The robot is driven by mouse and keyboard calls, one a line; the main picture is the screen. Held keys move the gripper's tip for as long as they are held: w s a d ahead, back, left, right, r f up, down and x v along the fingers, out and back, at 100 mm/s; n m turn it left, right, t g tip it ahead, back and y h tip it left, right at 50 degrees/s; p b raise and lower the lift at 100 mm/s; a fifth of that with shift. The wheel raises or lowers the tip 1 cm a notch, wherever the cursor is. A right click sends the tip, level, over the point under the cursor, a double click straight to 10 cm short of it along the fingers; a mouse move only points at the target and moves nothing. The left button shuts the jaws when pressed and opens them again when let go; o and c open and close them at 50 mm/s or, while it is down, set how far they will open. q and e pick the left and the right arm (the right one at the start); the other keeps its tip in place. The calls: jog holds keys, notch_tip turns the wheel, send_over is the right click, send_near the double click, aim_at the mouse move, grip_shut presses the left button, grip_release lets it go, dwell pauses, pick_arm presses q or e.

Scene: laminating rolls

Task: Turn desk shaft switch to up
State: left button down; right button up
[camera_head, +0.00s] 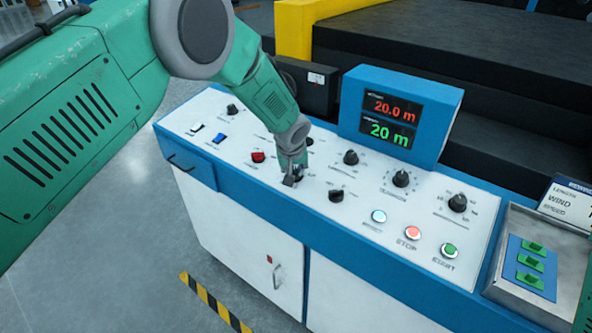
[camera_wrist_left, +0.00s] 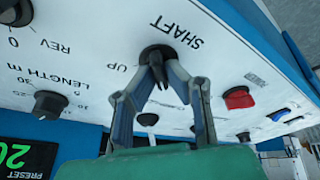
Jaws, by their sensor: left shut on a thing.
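The desk shaft switch (camera_wrist_left: 157,53) is a black knob on the white sloping panel, with SHAFT and UP printed beside it in the left wrist view. My left gripper (camera_wrist_left: 162,72) is shut on this knob, its two grey fingers on either side of it. In the head view the left gripper (camera_head: 291,178) reaches down onto the middle-left of the panel and hides most of the knob. The fingers also cover part of the knob in the wrist view, so its exact pointing direction cannot be told. My right gripper is not in view.
Other black knobs, including one right of the gripper (camera_head: 336,195), a red switch (camera_head: 258,157) and a blue switch (camera_head: 219,138) sit close by. A blue display box (camera_head: 402,115) stands behind. Lit buttons (camera_head: 412,233) line the front right.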

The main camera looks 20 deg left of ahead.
pick_arm(q)
jog(key=m+h, duration=0.1)
jog(key=m, duration=0.2)
jog(key=shift+a, duration=0.2)
jog(key=m+h, duration=0.1)
jog(key=m, duration=0.3)
jog(key=shift+w+d, duration=0.1)
jog(key=m, duration=0.2)
jog(key=shift+m+h+b, duration=0.3)
jog(key=shift+m+b, duration=0.1)
jog(key=m+b, duration=0.1)
jog(key=m, duration=0.2)
jog(key=shift+f+m+g+h, duration=0.1)
jog(key=shift+m+g+h, duration=0.2)
jog(key=shift+h, duration=0.1)
jog(key=m+g+b, duration=0.1)
jog(key=m+b, duration=0.1)
jog(key=m, duration=0.2)
jog(key=shift+h, duration=0.4)
jog(key=shift+m+b, duration=0.3)
jog(key=shift+m, duration=0.1)
